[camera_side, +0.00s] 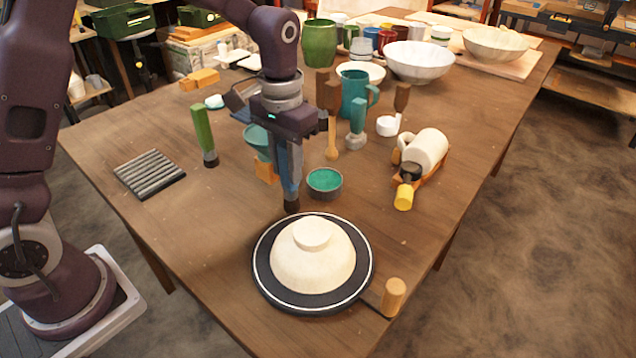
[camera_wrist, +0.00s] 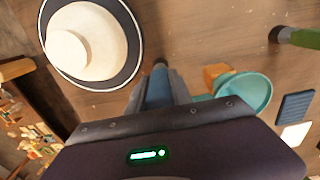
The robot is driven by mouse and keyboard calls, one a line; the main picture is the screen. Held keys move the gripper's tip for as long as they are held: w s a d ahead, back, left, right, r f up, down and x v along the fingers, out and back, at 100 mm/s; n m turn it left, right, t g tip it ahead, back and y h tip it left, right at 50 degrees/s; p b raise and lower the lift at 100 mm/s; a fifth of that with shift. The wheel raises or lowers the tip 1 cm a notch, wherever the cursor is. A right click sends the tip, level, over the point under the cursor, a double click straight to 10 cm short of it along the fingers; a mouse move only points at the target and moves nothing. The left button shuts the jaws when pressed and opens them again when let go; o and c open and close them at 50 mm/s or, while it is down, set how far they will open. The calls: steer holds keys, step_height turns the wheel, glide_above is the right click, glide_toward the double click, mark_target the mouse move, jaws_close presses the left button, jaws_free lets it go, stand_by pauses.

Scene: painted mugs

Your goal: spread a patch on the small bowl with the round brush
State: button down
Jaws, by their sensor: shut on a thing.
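The small bowl (camera_side: 312,262) is cream and sits upside down, foot up, on a black banding wheel (camera_side: 263,284) with a white ring. It also shows in the wrist view (camera_wrist: 97,62); I see no painted patch on it. My gripper (camera_side: 289,172) points down behind the bowl, shut on a blue-handled brush, which I take as the round brush (camera_side: 291,205). The brush is upright, its dark tip low, just beyond the wheel's far edge. Whether the tip touches the table I cannot tell. The brush shows between my fingers in the wrist view (camera_wrist: 158,90).
A dark cup of teal paint (camera_side: 324,180) stands right of the brush. A teal funnel-shaped vessel (camera_side: 257,138) is close behind my gripper. A green-handled brush (camera_side: 204,135) stands left. A white mug (camera_side: 424,152) lies in a cradle at right. The table's left front is clear.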

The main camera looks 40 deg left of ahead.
stand_by(0.5)
steer(key=w+r+h, duration=0.2)
steer(key=w+r, duration=0.6)
steer(key=w, duration=0.2)
steer(key=shift+d+f, duration=0.15)
steer(key=shift+f, duration=2.75)
steer(key=shift+f, duration=0.5)
step_height(320, 180, up, 7)
stand_by(0.8)
